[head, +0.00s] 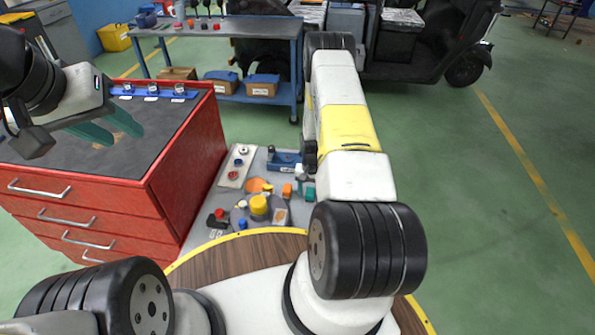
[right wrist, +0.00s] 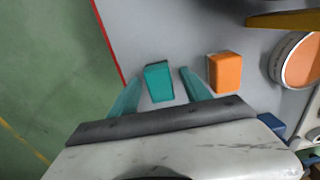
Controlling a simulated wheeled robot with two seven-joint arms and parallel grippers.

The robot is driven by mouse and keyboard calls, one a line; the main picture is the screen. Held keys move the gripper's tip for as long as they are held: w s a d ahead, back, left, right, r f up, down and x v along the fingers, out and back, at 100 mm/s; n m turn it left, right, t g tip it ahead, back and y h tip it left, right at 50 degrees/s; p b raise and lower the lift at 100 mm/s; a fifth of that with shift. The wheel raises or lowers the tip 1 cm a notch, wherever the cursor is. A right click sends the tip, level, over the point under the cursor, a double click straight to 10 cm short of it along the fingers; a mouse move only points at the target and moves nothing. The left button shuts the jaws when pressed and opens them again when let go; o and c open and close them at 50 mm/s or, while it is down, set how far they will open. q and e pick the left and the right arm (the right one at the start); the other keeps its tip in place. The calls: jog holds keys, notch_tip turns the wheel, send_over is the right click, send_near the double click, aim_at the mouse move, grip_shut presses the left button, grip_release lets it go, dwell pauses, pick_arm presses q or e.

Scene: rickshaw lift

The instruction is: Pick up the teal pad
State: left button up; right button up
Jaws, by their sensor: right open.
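The teal pad (right wrist: 158,82) is a small block lying on a grey surface (right wrist: 185,30) in the right wrist view. My right gripper (right wrist: 158,90) is open, with its two teal fingers on either side of the pad and gaps visible at both sides. I cannot tell how far above the surface the fingertips are. In the head view my right arm hides most of that gripper; a teal patch shows beside it, which may be the pad or a finger. My left gripper (head: 118,130) is open and empty above the red cabinet's dark top.
An orange block (right wrist: 226,72) lies just right of the right gripper's finger. A round container (right wrist: 298,62) and a yellow bar (right wrist: 285,19) lie further right. The red cabinet (head: 185,170) stands left of the cluttered grey surface. A blue workbench (head: 225,30) stands behind.

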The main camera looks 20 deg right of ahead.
grip_shut()
dwell(0.3)
